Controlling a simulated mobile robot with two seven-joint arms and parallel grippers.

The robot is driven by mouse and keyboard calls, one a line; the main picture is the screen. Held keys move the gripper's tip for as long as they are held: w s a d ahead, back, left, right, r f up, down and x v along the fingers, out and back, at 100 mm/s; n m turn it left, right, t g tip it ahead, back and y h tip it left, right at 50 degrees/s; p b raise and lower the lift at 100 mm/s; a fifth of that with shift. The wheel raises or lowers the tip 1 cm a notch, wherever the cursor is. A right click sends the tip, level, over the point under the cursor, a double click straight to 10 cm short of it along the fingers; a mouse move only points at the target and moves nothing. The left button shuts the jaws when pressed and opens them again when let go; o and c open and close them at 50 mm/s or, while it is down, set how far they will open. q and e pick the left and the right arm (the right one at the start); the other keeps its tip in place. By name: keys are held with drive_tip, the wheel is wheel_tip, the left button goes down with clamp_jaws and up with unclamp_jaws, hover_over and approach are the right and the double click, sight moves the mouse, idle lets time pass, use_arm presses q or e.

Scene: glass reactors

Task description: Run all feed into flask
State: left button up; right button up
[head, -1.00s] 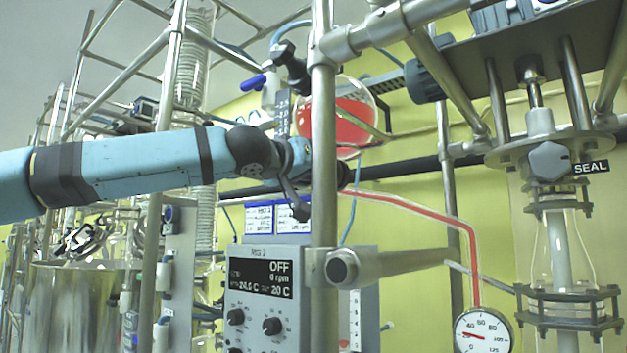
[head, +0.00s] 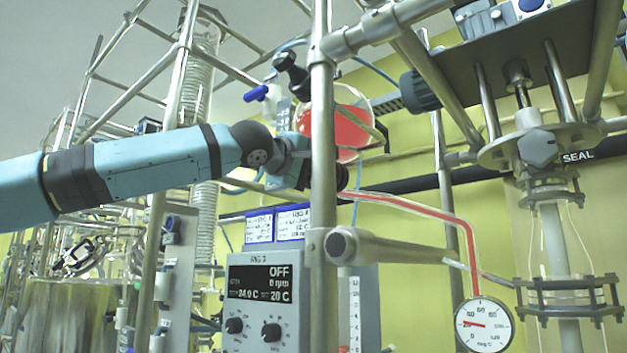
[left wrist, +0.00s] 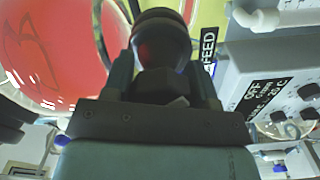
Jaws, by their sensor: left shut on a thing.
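The feed vessel (head: 340,122) is a round glass bulb holding red liquid, partly behind a steel post in the head view. It fills the upper left of the left wrist view (left wrist: 45,45). My left gripper (head: 300,172) is below the bulb, its tip partly hidden by the post. In the left wrist view my left gripper (left wrist: 165,85) is shut on a dark round knob (left wrist: 163,45) beside the FEED label (left wrist: 208,48). A red-filled tube (head: 425,203) runs from behind the post to the right, then down towards a gauge. The receiving flask cannot be made out clearly. My right gripper is not in view.
The steel post (head: 322,110) stands close in front of my left gripper. A controller reading OFF (head: 268,290) is below it. A dial gauge (head: 484,324) and a glass assembly under the SEAL label (head: 578,156) are at right. Frame bars crowd the space.

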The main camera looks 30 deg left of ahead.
use_arm(q)
drive_tip(key=n+b, duration=0.2)
drive_tip(key=n, duration=0.3)
drive_tip(key=shift+f+b, duration=0.1)
drive_tip(key=shift+b, duration=0.25)
drive_tip(key=shift+n+b, duration=0.3)
drive_tip(key=shift+n, duration=0.4)
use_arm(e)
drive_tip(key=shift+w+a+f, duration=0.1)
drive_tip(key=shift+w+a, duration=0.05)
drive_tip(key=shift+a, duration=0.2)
use_arm(q)
drive_tip(key=shift+n, duration=0.3)
drive_tip(key=o, duration=0.9)
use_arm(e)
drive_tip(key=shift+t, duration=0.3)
